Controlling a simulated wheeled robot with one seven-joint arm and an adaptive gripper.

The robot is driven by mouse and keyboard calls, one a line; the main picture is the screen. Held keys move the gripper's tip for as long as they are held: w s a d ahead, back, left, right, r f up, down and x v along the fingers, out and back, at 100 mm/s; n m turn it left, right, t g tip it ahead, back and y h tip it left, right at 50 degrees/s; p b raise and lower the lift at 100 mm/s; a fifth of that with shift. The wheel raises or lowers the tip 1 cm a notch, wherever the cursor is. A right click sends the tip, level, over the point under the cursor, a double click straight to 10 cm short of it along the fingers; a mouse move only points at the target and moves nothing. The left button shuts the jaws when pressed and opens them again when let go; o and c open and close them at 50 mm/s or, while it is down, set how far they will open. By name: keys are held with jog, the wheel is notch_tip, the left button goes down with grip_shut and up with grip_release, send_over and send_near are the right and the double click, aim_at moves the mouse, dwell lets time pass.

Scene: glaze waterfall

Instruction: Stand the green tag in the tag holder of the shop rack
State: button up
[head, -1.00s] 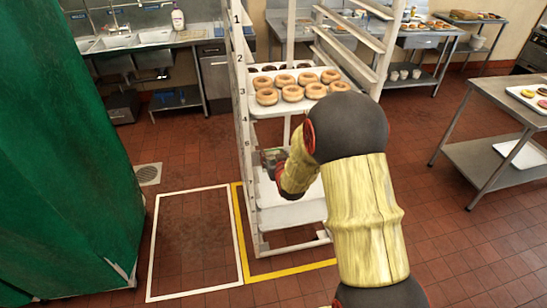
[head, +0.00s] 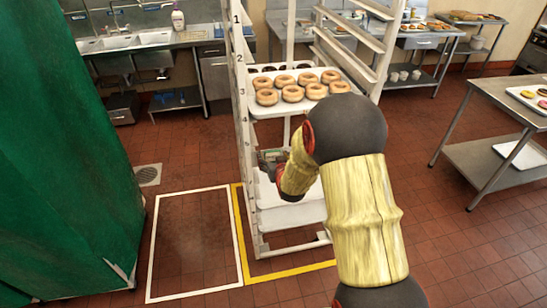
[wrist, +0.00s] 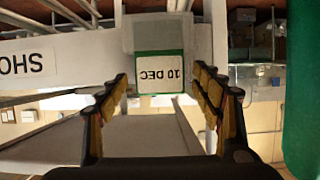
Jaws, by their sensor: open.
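The green tag (wrist: 160,71), a white card with a green border reading "10 DEC", shows upside down in the wrist view. Its top edge in the picture meets the grey tag holder (wrist: 155,36) on the shop rack (wrist: 65,58). How deep it sits in the holder cannot be told. My gripper (wrist: 160,82) is open, with one finger on each side of the tag and visible gaps between. In the head view my gripper (head: 271,160) is at the front left post of the rack (head: 246,178); the tag is too small there to make out clearly.
A tray of ring doughnuts (head: 292,104) sits on the rack above my gripper. A green curtain-like cover (head: 65,150) stands at the left. A steel table (head: 480,110) is at the right. The floor inside the white outline (head: 195,245) is clear.

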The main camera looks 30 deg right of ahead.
jog(key=shift+r, duration=0.1)
jog(key=shift+r, duration=0.15)
jog(key=s+a+r+n+g+y+p, duration=0.1)
jog(key=s+a+r+g, duration=0.1)
jog(key=s+a+r, duration=0.7)
jog(key=s+a+r+n+g+y, duration=0.1)
jog(key=s+a+r, duration=0.3)
jog(key=s+r, duration=0.45)
jog(key=s+a+r+g, duration=0.1)
jog(key=s+a+g, duration=0.1)
jog(key=s, duration=0.8)
jog(key=s+a+r+n+g+y, duration=0.1)
jog(key=s+a, duration=0.3)
jog(key=s, duration=0.6)
jog(key=shift+s+a+r+g+y, duration=0.2)
jog(key=shift+s+r+g+y, duration=0.15)
jog(key=shift+g, duration=0.25)
notch_tip(320, 180, down, 4)
jog(key=b, duration=0.3)
jog(key=shift+r+b, duration=0.1)
jog(key=shift+b, duration=0.2)
